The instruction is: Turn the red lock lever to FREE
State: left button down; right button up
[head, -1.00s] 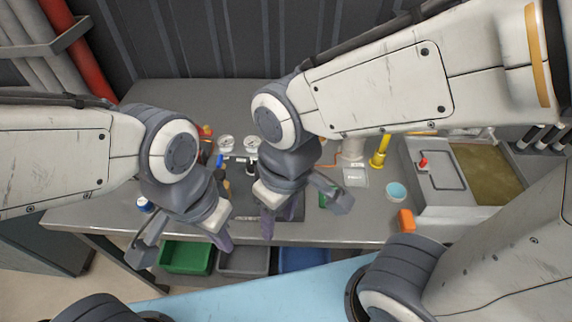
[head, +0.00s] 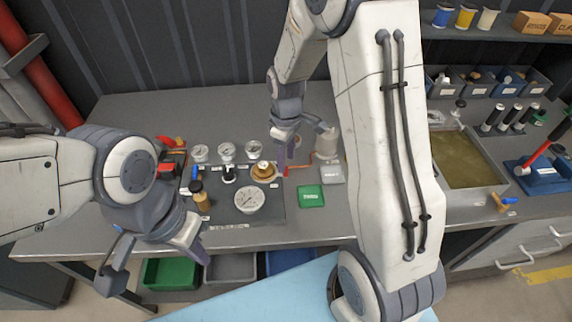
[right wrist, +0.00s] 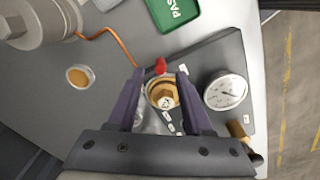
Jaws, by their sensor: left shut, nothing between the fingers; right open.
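The red lock lever (head: 285,171) sticks out to the right of a round brass fitting (head: 263,171) on the dark pump board (head: 225,212). In the right wrist view the red lever (right wrist: 160,66) shows just above the brass fitting (right wrist: 162,92). Small labels by the fitting are too small to read. My right gripper (head: 284,153) is open and empty, pointing down over the lever and fitting. In the right wrist view its fingers (right wrist: 155,78) stand on both sides of them; contact cannot be told. My left gripper (head: 190,238) is shut and empty near the table's front edge.
Several gauges stand on the board, including a large one (head: 248,200) near the front. A brass valve (head: 202,203) is at left. A green PASS pad (head: 311,196) and a grey pad (head: 332,174) lie to the right. A grey cylinder (head: 327,143) stands behind them.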

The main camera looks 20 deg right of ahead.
jog(key=shift+f, duration=1.95)
grip_shut()
